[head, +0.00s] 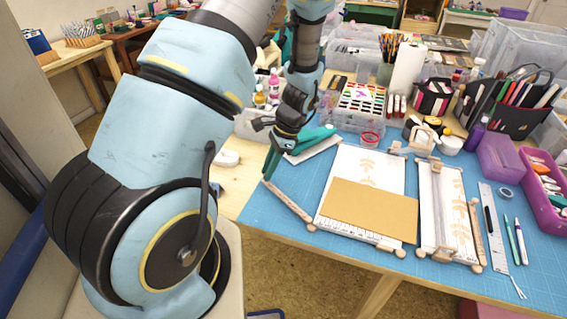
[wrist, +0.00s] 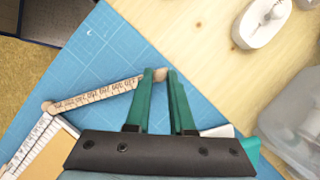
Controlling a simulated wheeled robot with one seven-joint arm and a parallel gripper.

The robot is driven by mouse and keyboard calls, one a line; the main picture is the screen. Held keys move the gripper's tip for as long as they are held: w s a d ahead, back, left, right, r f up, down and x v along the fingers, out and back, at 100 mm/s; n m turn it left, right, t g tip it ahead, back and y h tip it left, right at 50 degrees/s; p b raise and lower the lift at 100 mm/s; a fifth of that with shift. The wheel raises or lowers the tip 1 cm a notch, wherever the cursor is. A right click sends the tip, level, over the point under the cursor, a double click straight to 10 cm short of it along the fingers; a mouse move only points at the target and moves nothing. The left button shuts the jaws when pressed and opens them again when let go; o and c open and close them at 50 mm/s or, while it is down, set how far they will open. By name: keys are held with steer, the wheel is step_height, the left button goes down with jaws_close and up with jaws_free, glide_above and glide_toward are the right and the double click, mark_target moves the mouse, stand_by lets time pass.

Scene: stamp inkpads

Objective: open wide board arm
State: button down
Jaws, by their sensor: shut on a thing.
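The wide board (head: 350,165) lies on the blue mat with a brown card (head: 372,212) across its front part. Its wooden board arm (head: 288,204) is angled out to the left from the front left corner, apart from the board's side. In the wrist view the arm (wrist: 98,92) carries a printed scale and meets the board at a round wooden pivot (wrist: 49,107). My gripper (head: 268,176) is at the arm's far end. In the wrist view its green fingers (wrist: 160,76) are closed around the arm's wooden end knob (wrist: 161,74).
A narrower board (head: 433,205) with its own arm (head: 476,232) lies to the right. A ruler (head: 493,225) and pens lie beyond it. Paint boxes (head: 362,100) and caddies crowd the back. The blue mat's left edge is near my gripper. A white item (wrist: 262,22) sits on bare wood.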

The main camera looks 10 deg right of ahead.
steer(key=s+a+n, duration=0.1)
steer(key=a+n, duration=0.1)
steer(key=s+a+n+g, duration=0.1)
steer(key=s+a, duration=0.1)
steer(key=shift+s+a+n+h, duration=0.25)
steer(key=shift+s+n+h, duration=0.05)
steer(key=shift+n, duration=0.1)
steer(key=shift+s+a+n+g, duration=0.5)
steer(key=shift+s+a+n, duration=0.2)
steer(key=shift+s, duration=0.15)
steer(key=c, duration=0.8)
jaws_free()
steer(key=shift+d+r, duration=0.1)
steer(key=b+v, duration=0.1)
steer(key=v, duration=0.9)
steer(key=shift+r+b, duration=0.35)
